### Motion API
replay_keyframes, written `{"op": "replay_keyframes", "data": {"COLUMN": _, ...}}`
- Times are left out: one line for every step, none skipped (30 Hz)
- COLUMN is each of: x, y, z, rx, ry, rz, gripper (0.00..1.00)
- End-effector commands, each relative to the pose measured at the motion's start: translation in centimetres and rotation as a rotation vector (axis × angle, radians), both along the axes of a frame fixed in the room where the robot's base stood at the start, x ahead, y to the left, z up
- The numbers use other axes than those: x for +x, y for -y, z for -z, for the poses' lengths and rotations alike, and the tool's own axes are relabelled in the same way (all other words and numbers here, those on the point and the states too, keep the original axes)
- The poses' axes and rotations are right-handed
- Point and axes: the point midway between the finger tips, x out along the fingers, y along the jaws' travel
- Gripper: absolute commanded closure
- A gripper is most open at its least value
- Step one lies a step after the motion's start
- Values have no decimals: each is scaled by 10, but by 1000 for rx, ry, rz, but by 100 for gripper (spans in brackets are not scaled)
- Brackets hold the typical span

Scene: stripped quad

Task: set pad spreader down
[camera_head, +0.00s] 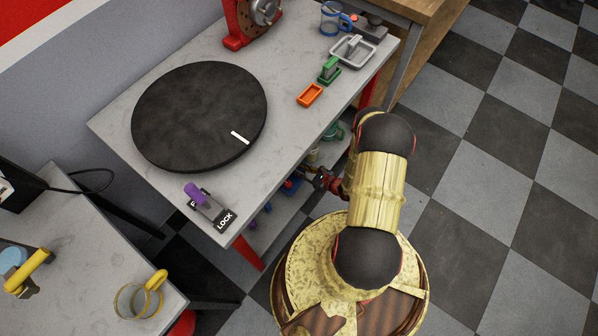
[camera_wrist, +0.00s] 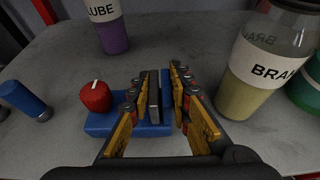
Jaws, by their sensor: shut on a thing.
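My gripper (camera_wrist: 160,88) is shut on a dark grey upright plate (camera_wrist: 153,100), low over the lower shelf (camera_wrist: 170,50). A blue block (camera_wrist: 103,126) with a red knob-like piece (camera_wrist: 96,97) lies directly under and left of the fingers. I take the plate and block to be the pad spreader; whether they are one piece is hidden by the fingers. The block appears to be at shelf level, but I cannot tell whether it touches. In the head view my gripper (camera_head: 326,180) reaches under the bench edge, its tip partly hidden.
A clear bottle of yellowish fluid (camera_wrist: 249,89) stands close right of the fingers. A purple bottle (camera_wrist: 114,36) stands behind left, and a blue cylinder (camera_wrist: 22,98) lies left. The bench top (camera_head: 285,125) overhangs the shelf. The shelf behind the fingers is clear.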

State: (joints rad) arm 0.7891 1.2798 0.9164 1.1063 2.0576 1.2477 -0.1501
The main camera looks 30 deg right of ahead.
Motion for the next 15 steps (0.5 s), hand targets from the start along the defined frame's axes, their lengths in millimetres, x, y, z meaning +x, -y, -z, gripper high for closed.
{"op": "replay_keyframes", "data": {"x": 1, "y": 1, "z": 6, "rx": -1, "ry": 4, "rz": 0, "gripper": 100}}
{"op": "replay_keyframes", "data": {"x": 1, "y": 1, "z": 7, "rx": -1, "ry": 4, "rz": 0, "gripper": 100}}
{"op": "replay_keyframes", "data": {"x": 2, "y": 1, "z": 7, "rx": -2, "ry": 4, "rz": 0, "gripper": 100}}
{"op": "replay_keyframes", "data": {"x": 2, "y": 1, "z": 6, "rx": -2, "ry": 4, "rz": 0, "gripper": 100}}
{"op": "replay_keyframes", "data": {"x": 2, "y": 2, "z": 6, "rx": -2, "ry": 4, "rz": 0, "gripper": 100}}
{"op": "replay_keyframes", "data": {"x": 2, "y": 1, "z": 5, "rx": -2, "ry": 4, "rz": 0, "gripper": 100}}
{"op": "replay_keyframes", "data": {"x": 2, "y": 1, "z": 5, "rx": -2, "ry": 4, "rz": 0, "gripper": 100}}
{"op": "replay_keyframes", "data": {"x": 2, "y": 1, "z": 5, "rx": -2, "ry": 4, "rz": 0, "gripper": 100}}
{"op": "replay_keyframes", "data": {"x": 1, "y": 1, "z": 5, "rx": -2, "ry": 4, "rz": 0, "gripper": 100}}
{"op": "replay_keyframes", "data": {"x": 1, "y": 1, "z": 6, "rx": -2, "ry": 4, "rz": 0, "gripper": 100}}
{"op": "replay_keyframes", "data": {"x": 1, "y": 1, "z": 7, "rx": -2, "ry": 4, "rz": 0, "gripper": 100}}
{"op": "replay_keyframes", "data": {"x": 1, "y": 1, "z": 8, "rx": -2, "ry": 4, "rz": 0, "gripper": 100}}
{"op": "replay_keyframes", "data": {"x": 1, "y": 1, "z": 8, "rx": -2, "ry": 4, "rz": 0, "gripper": 100}}
{"op": "replay_keyframes", "data": {"x": 1, "y": 1, "z": 8, "rx": -1, "ry": 3, "rz": 0, "gripper": 79}}
{"op": "replay_keyframes", "data": {"x": 1, "y": 1, "z": 8, "rx": -1, "ry": 3, "rz": 0, "gripper": 76}}
